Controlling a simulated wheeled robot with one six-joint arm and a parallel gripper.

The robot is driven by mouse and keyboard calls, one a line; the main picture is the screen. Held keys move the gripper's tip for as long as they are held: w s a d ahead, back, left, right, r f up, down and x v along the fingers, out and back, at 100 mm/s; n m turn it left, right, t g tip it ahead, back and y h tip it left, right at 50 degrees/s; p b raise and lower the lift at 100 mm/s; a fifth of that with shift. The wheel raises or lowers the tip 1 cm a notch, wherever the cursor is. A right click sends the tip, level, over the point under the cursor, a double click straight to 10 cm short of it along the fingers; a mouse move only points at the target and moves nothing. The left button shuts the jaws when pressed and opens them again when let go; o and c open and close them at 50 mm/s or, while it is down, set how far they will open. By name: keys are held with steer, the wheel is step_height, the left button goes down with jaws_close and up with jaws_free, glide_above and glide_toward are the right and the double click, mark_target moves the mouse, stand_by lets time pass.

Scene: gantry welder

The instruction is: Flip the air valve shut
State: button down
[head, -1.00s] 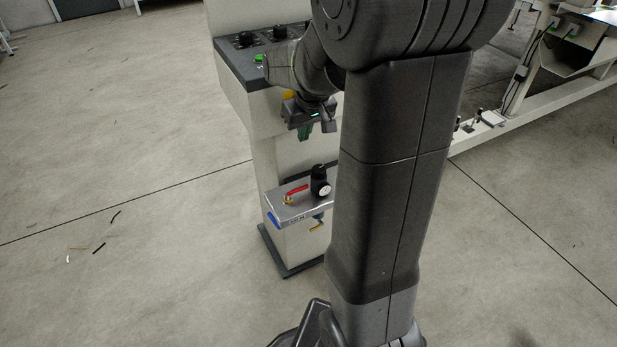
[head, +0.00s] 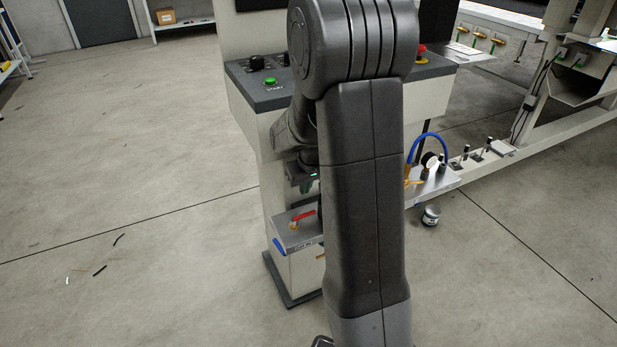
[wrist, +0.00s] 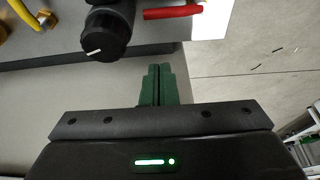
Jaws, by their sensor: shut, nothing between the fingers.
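The air valve's red lever (head: 303,215) lies on a grey metal shelf (head: 290,238) on the front of the control pedestal. Its brass body (head: 293,225) is at the lever's left end. In the wrist view the red lever (wrist: 172,12) shows at the top, beside a black knob (wrist: 108,35) with a white mark. My gripper (head: 306,189) has green fingers and is just above the shelf in the head view. In the wrist view the fingers (wrist: 160,75) are together and empty, apart from the lever. My arm hides the shelf's right part in the head view.
The pedestal panel (head: 275,98) with a green start button (head: 270,81) stands above the shelf. A second shelf with a gauge (head: 429,160) and blue hose (head: 428,137) is at right. A can (head: 431,215) is near it. Floor at left is mostly clear.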

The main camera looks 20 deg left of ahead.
mark_target(304, 216)
steer(key=b+x, duration=0.1)
steer(key=x, duration=0.5)
steer(key=shift+f, duration=0.15)
steer(key=shift+s+d+f, duration=0.15)
steer(key=shift+s+d+r+b, duration=0.2)
steer(key=shift+s+d, duration=0.35)
steer(key=shift+d, duration=0.1)
steer(key=shift+s+d+r+b, duration=0.2)
steer(key=shift+s+d+r, duration=0.05)
steer(key=shift+s+d, duration=0.35)
